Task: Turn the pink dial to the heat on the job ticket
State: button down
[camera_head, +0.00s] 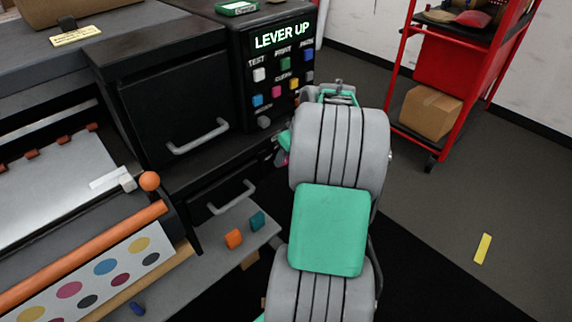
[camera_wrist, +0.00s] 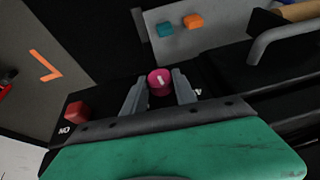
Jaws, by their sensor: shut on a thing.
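The pink dial (camera_wrist: 158,80) with a pale pointer mark sits between the two fingers of my gripper (camera_wrist: 160,90) in the wrist view. The fingers are shut on it from both sides. The pale mark runs nearly up and down in that view, leaning slightly. Any heat scale around the dial is hidden or too small to read. In the head view my arm covers most of the gripper, and only a small pink patch (camera_head: 282,158) shows beside it. I cannot make out a job ticket with readable text.
A black control panel (camera_head: 272,70) reads "LEVER UP" above several coloured buttons. A red knob (camera_wrist: 76,111) sits left of the dial in the wrist view. Orange (camera_head: 234,239) and teal (camera_head: 257,221) blocks lie on a grey shelf. A red cart (camera_head: 450,62) stands at right on open floor.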

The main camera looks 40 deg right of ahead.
jog(key=h+b, duration=0.2)
jog(key=b, duration=0.2)
jog(key=a+f+n+h+b, duration=0.1)
jog(key=h+b, duration=0.1)
jog(key=b, duration=0.2)
jog(key=shift+b, duration=0.35)
jog(key=h+b, duration=0.2)
jog(key=shift+a+r+t+h+b, duration=0.15)
jog(key=shift+t+h+b, duration=0.15)
jog(key=shift+h+b, duration=0.1)
jog(key=shift+r+n+h+b, duration=0.1)
jog(key=shift+n+h+b, duration=0.5)
jog(key=shift+h, duration=0.7)
jog(key=c, duration=1)
grip_release()
